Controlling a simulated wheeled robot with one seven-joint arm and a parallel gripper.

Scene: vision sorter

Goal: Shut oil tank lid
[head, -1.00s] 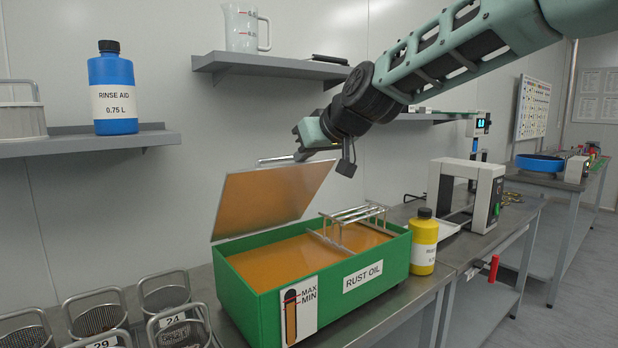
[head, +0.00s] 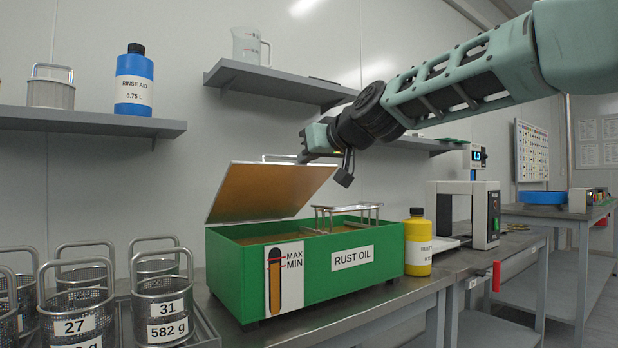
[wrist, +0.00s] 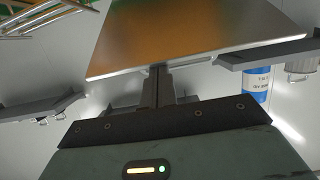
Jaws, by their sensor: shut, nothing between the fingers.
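The green oil tank (head: 228,260), marked RUST OIL, stands on the bench with brown oil inside. Its lid (head: 265,190) stands open at the back, tilted, its brown underside facing the head camera. A handle bar (head: 280,157) shows at the lid's top edge. My gripper (head: 306,158) is behind the top right of the lid, by this handle; its tips are partly hidden. In the wrist view my gripper (wrist: 160,84) is shut and empty, its fingers close to the edge of the lid (wrist: 200,35). I cannot tell whether they touch it.
A wire rack (head: 345,213) sits across the tank's right part. A yellow bottle (head: 418,245) stands right of the tank, and several mesh baskets (head: 162,290) stand left. Shelves (head: 275,82) hang on the wall above. A white-framed device (head: 490,215) stands farther right.

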